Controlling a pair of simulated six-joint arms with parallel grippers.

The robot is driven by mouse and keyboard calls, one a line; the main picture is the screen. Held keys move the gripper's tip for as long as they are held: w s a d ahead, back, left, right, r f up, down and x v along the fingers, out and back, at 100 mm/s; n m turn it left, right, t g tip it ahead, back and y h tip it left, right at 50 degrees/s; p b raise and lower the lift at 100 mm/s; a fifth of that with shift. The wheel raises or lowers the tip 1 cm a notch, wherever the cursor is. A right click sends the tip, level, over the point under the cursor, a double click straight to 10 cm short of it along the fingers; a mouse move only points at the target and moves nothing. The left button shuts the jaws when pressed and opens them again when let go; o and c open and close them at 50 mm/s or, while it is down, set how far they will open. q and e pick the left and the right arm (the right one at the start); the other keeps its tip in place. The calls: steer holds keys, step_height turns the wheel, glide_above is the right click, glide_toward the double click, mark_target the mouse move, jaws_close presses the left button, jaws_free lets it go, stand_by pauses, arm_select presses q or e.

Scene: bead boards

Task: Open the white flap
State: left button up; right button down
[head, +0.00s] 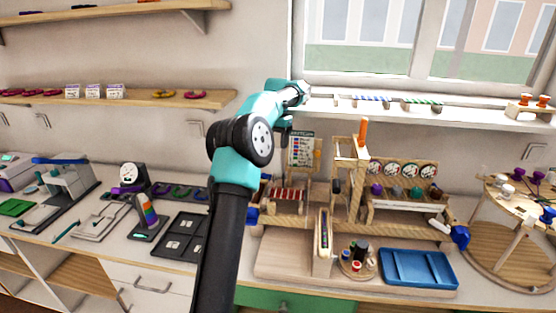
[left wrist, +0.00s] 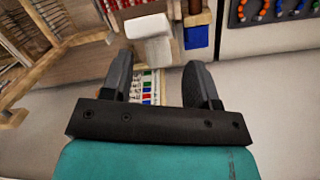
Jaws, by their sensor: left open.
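The white flap (left wrist: 149,28) shows in the left wrist view as a pale block-like piece at the top, ahead of my fingers. It lies just beyond the fingertips and slightly left of the middle; I cannot tell whether a finger touches it. I cannot make it out in the head view, where my arm covers part of the bench. My left gripper (left wrist: 157,64) is open, with nothing held between its fingers. In the head view the left gripper (head: 285,140) points down beside the hanging chart (head: 304,150). My right gripper is in neither view.
In the wrist view, a card with coloured squares (left wrist: 148,84) shows between the fingers and a blue block (left wrist: 196,37) sits right of the flap. The wooden frame (head: 345,165) stands close right of the gripper. A blue tray (head: 420,268) lies at front right.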

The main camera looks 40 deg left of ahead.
arm_select(q)
steer(key=s+d+r, duration=0.1)
steer(key=s+d, duration=1)
steer(key=shift+d+r, duration=0.15)
steer(key=shift+r, duration=0.05)
stand_by(0.4)
steer(key=shift+s, duration=0.1)
